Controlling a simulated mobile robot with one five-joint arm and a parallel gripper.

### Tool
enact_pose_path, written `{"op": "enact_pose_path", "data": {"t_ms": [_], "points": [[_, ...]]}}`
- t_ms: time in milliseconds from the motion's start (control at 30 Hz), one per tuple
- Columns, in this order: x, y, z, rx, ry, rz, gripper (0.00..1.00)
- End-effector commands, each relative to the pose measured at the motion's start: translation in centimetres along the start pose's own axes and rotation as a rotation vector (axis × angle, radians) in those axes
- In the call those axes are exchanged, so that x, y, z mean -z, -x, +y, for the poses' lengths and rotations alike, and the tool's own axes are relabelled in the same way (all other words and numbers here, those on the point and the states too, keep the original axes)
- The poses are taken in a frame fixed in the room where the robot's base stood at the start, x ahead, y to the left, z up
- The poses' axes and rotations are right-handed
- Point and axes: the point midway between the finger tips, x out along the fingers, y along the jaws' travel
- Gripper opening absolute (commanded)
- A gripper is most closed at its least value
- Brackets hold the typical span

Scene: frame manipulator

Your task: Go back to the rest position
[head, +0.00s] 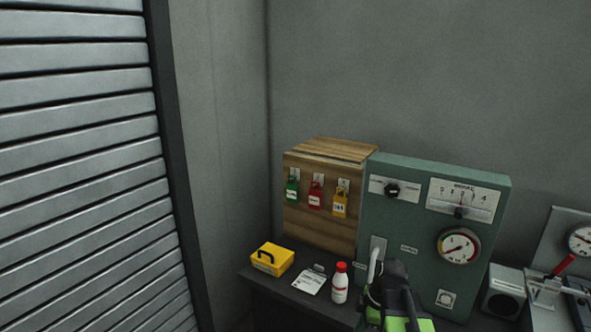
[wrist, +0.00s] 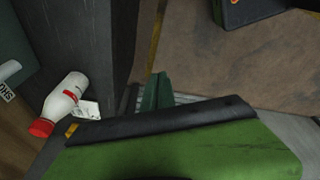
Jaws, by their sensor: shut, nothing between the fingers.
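My gripper (head: 394,278) shows as a dark shape at the lower middle of the head view, above a bright green part of my arm. It is in front of the green gauge panel (head: 415,222), close to the pale lever (head: 374,262) on the panel's lower left. Whether it touches the lever cannot be told. The gripper is shut with nothing seen in it. In the wrist view a broad green part of mine with a black edge fills the bottom, and the fingertips are not clear there.
A white bottle with a red cap (head: 340,284) stands left of my gripper; the wrist view shows it too (wrist: 62,103). A yellow box (head: 272,259) and a paper tag (head: 309,282) lie on the dark bench. Coloured padlocks (head: 316,196) hang on a wooden box (head: 330,229). A shutter (head: 80,170) is left.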

Motion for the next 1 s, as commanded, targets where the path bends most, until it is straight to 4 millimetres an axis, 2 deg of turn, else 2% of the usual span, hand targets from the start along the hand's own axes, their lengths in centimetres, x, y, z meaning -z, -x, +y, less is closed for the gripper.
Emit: {"op": "enact_pose_path", "data": {"t_ms": [33, 100, 200, 267, 400, 500, 600, 1000], "points": [[3.4, -1.6, -1.6, 0.023, -0.052, -0.027, 0.0], [6.5, -2.7, -3.3, 0.037, -0.19, -0.076, 0.0], [8.3, -3.4, -5.1, 0.029, -0.427, -0.142, 0.0], [8.1, -3.4, -5.8, 0.008, -0.595, -0.177, 0.0], [6.3, -2.9, -6.5, -0.058, -0.998, -0.236, 0.0], [5.8, -2.8, -6.5, -0.096, -1.217, -0.254, 0.0], [5.8, -2.8, -6.6, -0.114, -1.349, -0.253, 0.0], [5.7, -2.8, -6.5, -0.119, -1.393, -0.25, 0.0]]}}
